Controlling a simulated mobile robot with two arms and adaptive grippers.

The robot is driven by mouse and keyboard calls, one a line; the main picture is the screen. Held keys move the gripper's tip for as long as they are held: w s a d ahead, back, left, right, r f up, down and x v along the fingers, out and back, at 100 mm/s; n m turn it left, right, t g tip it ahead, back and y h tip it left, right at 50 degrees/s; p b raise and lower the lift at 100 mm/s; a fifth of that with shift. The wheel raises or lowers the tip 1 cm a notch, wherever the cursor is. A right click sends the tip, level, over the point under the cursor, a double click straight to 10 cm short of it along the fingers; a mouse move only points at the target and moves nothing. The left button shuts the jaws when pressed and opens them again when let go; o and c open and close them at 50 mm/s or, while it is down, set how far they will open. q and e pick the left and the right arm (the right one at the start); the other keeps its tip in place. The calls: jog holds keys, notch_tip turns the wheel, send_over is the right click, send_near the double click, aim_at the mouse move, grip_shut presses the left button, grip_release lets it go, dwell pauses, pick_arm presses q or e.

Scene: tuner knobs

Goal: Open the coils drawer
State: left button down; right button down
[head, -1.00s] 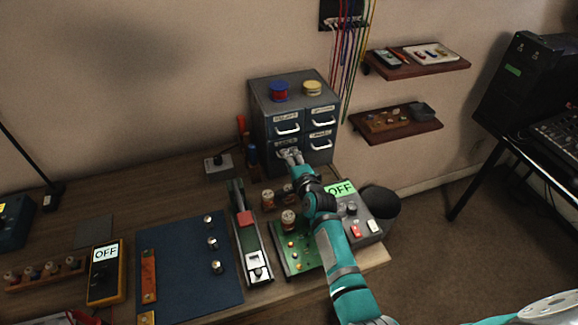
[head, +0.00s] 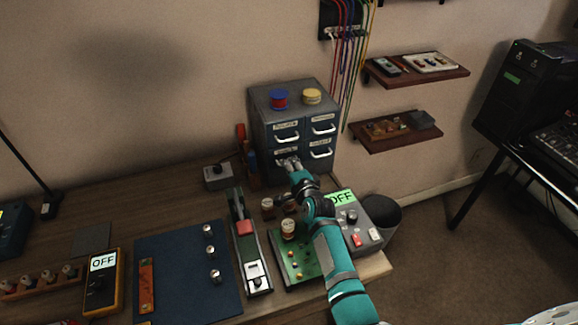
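The grey drawer cabinet (head: 262,112) stands at the back of the bench, with labelled drawers and white handles. Its lower left drawer (head: 282,154) has a label too small to read for certain; my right gripper covers its handle. My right gripper (head: 287,164) is at the front of that drawer, its fingers at the handle. Whether the fingers are closed around the handle is too small to tell. The drawers all look shut. My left gripper is not in view.
A red spool (head: 279,99) and a yellow spool (head: 312,96) sit on the cabinet. Glass jars, a green circuit board (head: 297,263) and a grey box reading OFF (head: 357,222) lie near my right arm. A dark bin (head: 382,217) stands right of the bench.

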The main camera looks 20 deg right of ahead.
jog(key=shift+s, duration=0.1)
jog(key=f+p+v, duration=0.1)
jog(key=p+v, duration=0.3)
jog(key=v, duration=0.3)
jog(key=shift+s+f, duration=0.3)
jog(key=shift+f, duration=0.15)
jog(key=shift+a, duration=0.1)
jog(key=c, duration=1.4)
grip_release()
jog(key=shift+c, duration=0.2)
jog(key=v, duration=1.2)
